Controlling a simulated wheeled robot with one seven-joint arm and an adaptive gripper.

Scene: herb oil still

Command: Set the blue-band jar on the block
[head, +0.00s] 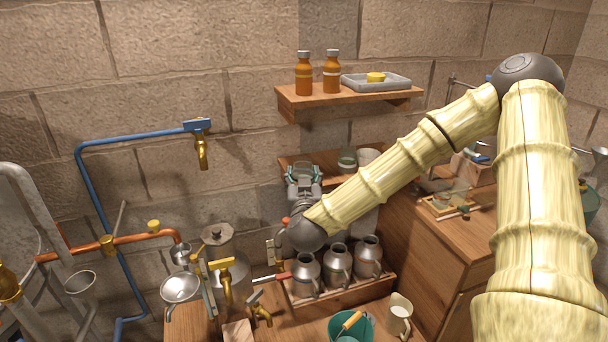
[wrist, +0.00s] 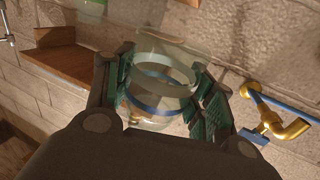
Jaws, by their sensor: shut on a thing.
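My gripper (head: 304,178) is in front of the small lower wall shelf in the head view. In the wrist view its green-padded fingers (wrist: 168,82) are closed on both sides of a clear glass jar with a blue band (wrist: 155,108). The jar is open at the top and looks held clear of the shelf. In the head view only part of the jar (head: 305,170) shows between the fingers. A small pale wooden block (head: 238,332) lies at the bottom edge of the head view, on the wooden bench; I cannot tell for sure that it is the block.
A green-banded jar (head: 347,160) and a pale cup (head: 368,156) stand on the lower shelf (head: 290,161). Metal jugs (head: 337,262) stand in a wooden tray below. Brass taps (head: 227,280), funnels and a metal can (head: 218,246) crowd the left. A teal bucket (head: 352,330) is in front.

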